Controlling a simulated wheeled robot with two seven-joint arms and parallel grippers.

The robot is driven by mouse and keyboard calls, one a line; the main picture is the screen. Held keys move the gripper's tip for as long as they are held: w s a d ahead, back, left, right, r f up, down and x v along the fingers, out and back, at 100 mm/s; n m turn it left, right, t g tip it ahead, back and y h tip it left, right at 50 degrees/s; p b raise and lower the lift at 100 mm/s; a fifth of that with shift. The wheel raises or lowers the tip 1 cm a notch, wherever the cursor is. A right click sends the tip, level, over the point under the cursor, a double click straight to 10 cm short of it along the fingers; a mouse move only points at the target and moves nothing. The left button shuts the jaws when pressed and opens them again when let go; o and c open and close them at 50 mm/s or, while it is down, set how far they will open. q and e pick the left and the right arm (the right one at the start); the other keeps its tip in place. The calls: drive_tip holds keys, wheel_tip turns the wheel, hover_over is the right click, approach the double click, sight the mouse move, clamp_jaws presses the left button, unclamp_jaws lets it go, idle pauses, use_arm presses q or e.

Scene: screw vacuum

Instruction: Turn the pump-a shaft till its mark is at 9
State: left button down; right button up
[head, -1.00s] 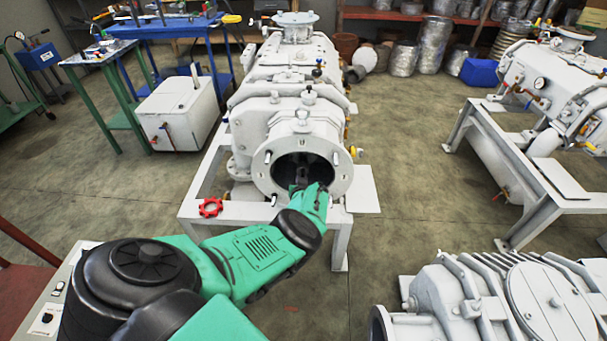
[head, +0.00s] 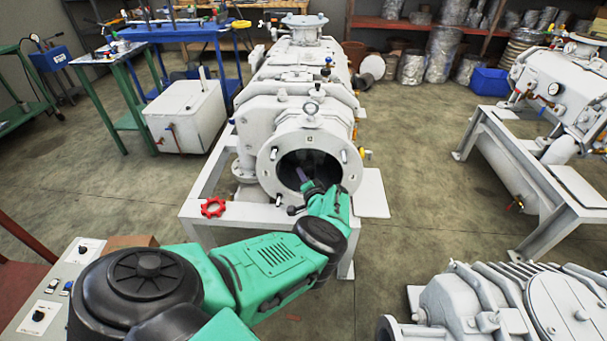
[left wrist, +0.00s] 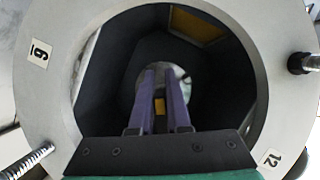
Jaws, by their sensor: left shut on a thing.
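The pump in the middle (head: 290,105) has a round flange (head: 268,170) with an open dark bore facing me. My left gripper (head: 304,177) reaches into this bore. In the left wrist view, the two purple fingers (left wrist: 163,80) run side by side into the bore, shut on the shaft (left wrist: 180,75), whose pale end shows only partly behind them. A small yellow patch (left wrist: 160,118) shows between the fingers; I cannot tell whether it is the shaft's mark. My right gripper is out of view.
Studs (left wrist: 305,63) stick out of the flange around the bore. A red handwheel (head: 213,207) is on the pump's frame at lower left. Other pumps stand at right (head: 560,85) and at lower right (head: 500,305).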

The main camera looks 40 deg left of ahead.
use_arm(q)
drive_tip(key=shift+w+r+m+t+y+b, duration=0.1)
drive_tip(key=shift+r+m+y+b, duration=0.25)
drive_tip(key=shift+m+b, duration=0.35)
drive_tip(key=shift+r+m+t+y+b, duration=0.1)
drive_tip(key=shift+r+m+y+b, duration=0.25)
drive_tip(key=shift+m, duration=0.55)
drive_tip(key=shift+w+r+m+t+y+b, duration=0.1)
drive_tip(key=shift+r+m+y+b, duration=0.1)
drive_tip(key=shift+m+y+b, duration=0.45)
drive_tip(key=shift+m, duration=0.35)
drive_tip(key=shift+h, duration=0.25)
drive_tip(key=c, duration=0.9)
unclamp_jaws()
drive_tip(key=shift+d, duration=0.1)
drive_tip(key=shift+f, duration=0.15)
drive_tip(key=shift+w+f, duration=0.1)
